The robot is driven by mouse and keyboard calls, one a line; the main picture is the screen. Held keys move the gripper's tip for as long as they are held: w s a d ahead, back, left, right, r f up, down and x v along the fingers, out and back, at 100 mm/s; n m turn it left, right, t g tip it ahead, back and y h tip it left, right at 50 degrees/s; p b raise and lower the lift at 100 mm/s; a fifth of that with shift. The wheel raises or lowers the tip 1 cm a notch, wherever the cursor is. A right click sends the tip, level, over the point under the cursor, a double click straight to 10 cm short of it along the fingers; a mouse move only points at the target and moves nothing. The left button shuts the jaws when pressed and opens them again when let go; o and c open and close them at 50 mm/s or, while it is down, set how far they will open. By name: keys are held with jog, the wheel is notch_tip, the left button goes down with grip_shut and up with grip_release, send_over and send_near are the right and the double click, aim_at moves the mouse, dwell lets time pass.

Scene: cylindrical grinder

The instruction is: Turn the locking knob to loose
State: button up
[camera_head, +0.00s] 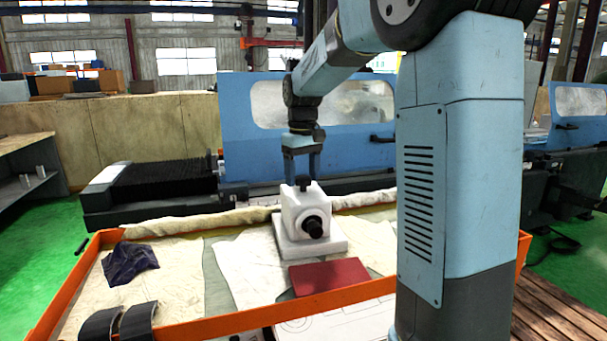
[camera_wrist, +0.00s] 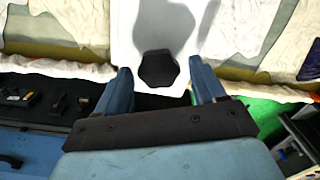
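A white block-shaped fixture (camera_head: 292,211) stands upright on a white base plate (camera_head: 328,246) in the orange-edged tray. A black knob (camera_head: 303,181) sits on its top. A second round black knob (camera_head: 313,227) sticks out of its front face. My gripper (camera_head: 303,177) points straight down over the top knob, its blue fingers open. In the wrist view the faceted top knob (camera_wrist: 158,69) shows between and just beyond the fingertips of my gripper (camera_wrist: 160,67), with a gap on each side. Neither finger appears to touch it. Which way the knob is set cannot be told.
The orange tray rim (camera_head: 230,328) runs round the cloth-lined work area. A red pad (camera_head: 328,276) lies in front of the fixture, with a dark purple cloth (camera_head: 130,262) at left. The blue grinder (camera_head: 235,130) stands close behind my gripper.

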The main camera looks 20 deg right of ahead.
aim_at(302, 177)
notch_tip(302, 177, up, 14)
jog(key=shift+f, duration=0.15)
dwell(0.7)
jog(key=s+f+m+t, duration=0.1)
jog(key=s+f, duration=0.3)
jog(key=s, duration=0.5)
jog(key=s+f+m+t, duration=0.1)
jog(key=s+f, duration=0.4)
jog(key=s, duration=0.5)
jog(key=s+f+m+t, duration=0.1)
jog(key=s+f+t, duration=0.2)
jog(key=s, duration=0.6)
jog(key=shift+s+d+f+m+t, duration=0.1)
jog(key=shift+s+f+m+t, duration=0.1)
jog(key=shift+f, duration=0.15)
jog(key=shift+s+d+f+m+t, duration=0.1)
jog(key=shift+f+m, duration=0.1)
jog(key=shift+f, duration=0.15)
